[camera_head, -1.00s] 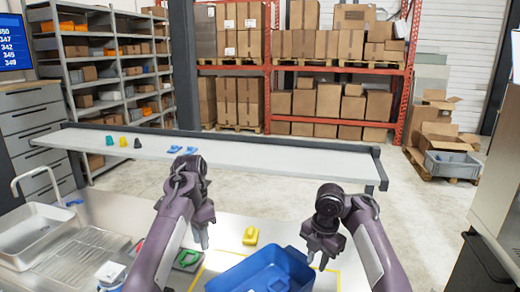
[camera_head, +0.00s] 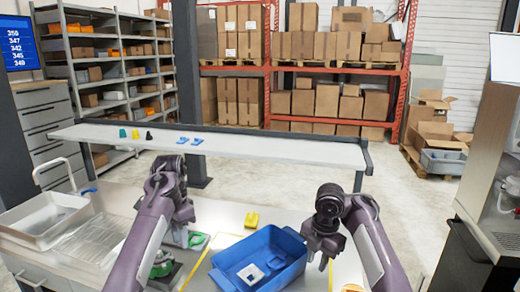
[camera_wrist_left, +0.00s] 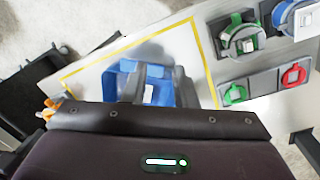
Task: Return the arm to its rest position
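My left gripper (camera_head: 182,240) hangs pointing down over the counter, left of the blue tray (camera_head: 228,262). In the left wrist view its two grey fingers (camera_wrist_left: 150,88) are apart, with the blue tray visible beyond them and no object seen held between them. My right gripper (camera_head: 317,258) points down by the tray's right side. Its fingers look apart and empty. A white piece (camera_head: 250,274) lies inside the tray.
A yellow piece (camera_head: 252,219) stands on the counter behind the tray. A long shelf (camera_head: 260,146) with small coloured pieces runs behind.

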